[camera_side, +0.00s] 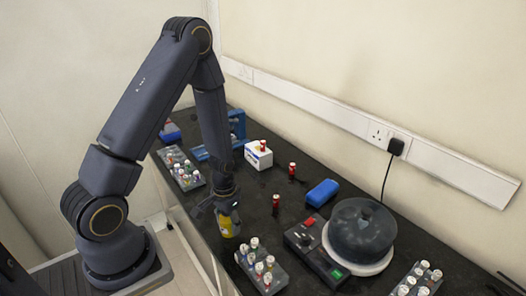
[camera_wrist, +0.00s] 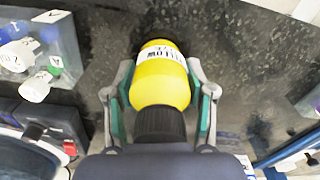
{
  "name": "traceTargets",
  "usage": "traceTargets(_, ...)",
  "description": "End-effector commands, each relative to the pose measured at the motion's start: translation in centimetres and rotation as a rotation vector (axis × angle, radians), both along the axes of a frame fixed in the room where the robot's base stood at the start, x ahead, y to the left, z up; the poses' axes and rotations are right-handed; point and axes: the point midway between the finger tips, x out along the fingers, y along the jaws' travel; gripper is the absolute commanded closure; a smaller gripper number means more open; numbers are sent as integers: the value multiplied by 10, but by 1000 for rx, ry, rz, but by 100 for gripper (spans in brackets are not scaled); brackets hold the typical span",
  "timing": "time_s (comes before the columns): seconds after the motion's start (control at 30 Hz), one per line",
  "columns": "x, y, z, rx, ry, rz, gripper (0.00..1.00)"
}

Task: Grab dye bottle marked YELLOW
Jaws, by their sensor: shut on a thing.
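The yellow dye bottle (camera_wrist: 160,82) is between the two fingers of my gripper (camera_wrist: 161,100) in the wrist view. It has a black cap toward my palm and a white label with dark lettering that appears upside down and reads like YELLOW. My gripper is shut on the bottle's sides. In the side view my gripper (camera_side: 222,200) points down near the front edge of the dark bench, with the yellow bottle (camera_side: 229,222) below it. I cannot tell whether the bottle's base touches the bench.
A rack of small vials (camera_side: 262,268) stands just right of the bottle, and another rack (camera_side: 182,170) is behind it. A black device with red and green buttons (camera_side: 315,250), a round grey machine (camera_side: 362,232) and a blue block (camera_side: 322,192) stand further right. A white box (camera_side: 258,154) is behind.

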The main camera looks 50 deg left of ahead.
Motion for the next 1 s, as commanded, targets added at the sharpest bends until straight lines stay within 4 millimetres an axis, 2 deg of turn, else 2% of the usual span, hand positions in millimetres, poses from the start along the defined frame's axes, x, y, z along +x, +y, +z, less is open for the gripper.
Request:
traceTargets(0.03, 0, 0, 0, 0, 0, 0, 81)
traceTargets(0.1, 0, 0, 0, 0, 0, 0, 88)
traceTargets(0.47, 1, 0, 8, 1, -3, 0, 88)
traceTargets(0.57, 1, 0, 20, 1, -5, 0, 88)
traceTargets(0.8, 2, 0, 68, 2, -8, 1, 88)
traceTargets(1.0, -3, -1, 95, 1, -3, 17, 88)
